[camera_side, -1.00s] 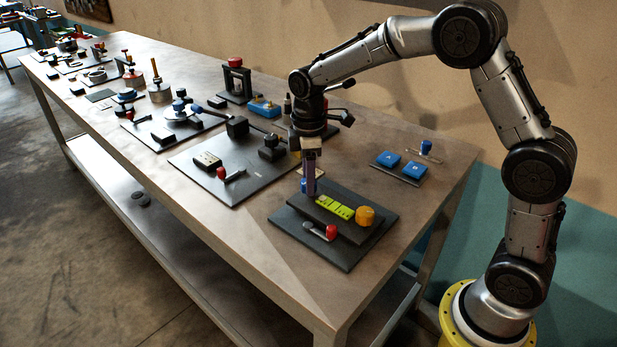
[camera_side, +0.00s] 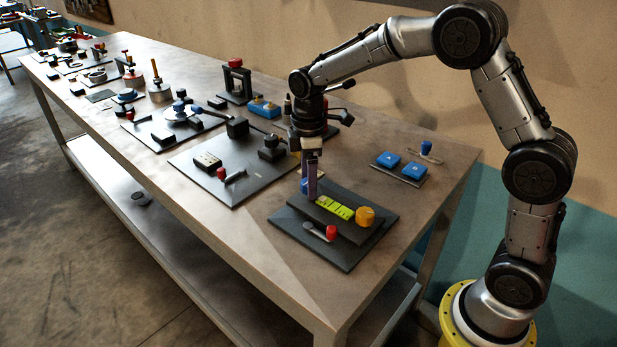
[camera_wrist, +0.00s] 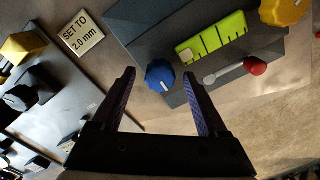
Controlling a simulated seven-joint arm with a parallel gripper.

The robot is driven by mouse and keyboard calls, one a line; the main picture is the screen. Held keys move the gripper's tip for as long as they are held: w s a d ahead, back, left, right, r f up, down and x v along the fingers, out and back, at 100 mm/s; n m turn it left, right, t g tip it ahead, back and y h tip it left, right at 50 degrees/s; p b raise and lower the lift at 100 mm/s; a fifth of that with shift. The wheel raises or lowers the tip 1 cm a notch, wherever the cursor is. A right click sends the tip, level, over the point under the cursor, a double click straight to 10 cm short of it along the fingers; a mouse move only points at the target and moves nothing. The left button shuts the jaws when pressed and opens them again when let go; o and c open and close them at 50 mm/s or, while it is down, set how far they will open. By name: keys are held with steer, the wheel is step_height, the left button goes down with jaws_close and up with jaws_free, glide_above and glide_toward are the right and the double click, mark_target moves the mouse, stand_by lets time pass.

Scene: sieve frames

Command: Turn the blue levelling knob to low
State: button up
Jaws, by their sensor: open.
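The blue levelling knob (camera_wrist: 160,76) shows in the wrist view as a faceted knob with a pale pointer line on top. It sits at one end of a dark fixture (camera_wrist: 150,20), beside a yellow-green scale (camera_wrist: 211,39). My gripper (camera_wrist: 161,84) is open, with its purple-lined fingers on either side of the knob in that view; I cannot tell whether they touch it. In the side view the knob (camera_side: 304,186) is partly hidden behind my gripper (camera_side: 309,196), which points down at that end of the fixture. No low mark is readable.
A yellow knob (camera_side: 365,216) stands at the scale's other end. A red-tipped lever (camera_side: 331,232) lies along the near side. A "SET TO 2.0 mm" plate (camera_wrist: 81,33) lies nearby. A neighbouring dark board (camera_side: 235,165) carries other fixtures. Blue blocks (camera_side: 414,171) sit behind.

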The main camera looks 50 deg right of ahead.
step_height(320, 180, up, 14)
stand_by(0.6)
steer(key=s+r+m+t, duration=0.15)
steer(key=s+r, duration=0.25)
steer(key=s, duration=0.4)
steer(key=s+r+m+t, duration=0.15)
steer(key=s+r, duration=0.25)
steer(key=s, duration=0.4)
steer(key=s+f+m+t, duration=0.2)
steer(key=s+f+m, duration=0.5)
steer(key=s+f, duration=0.4)
steer(key=shift+t, duration=0.3)
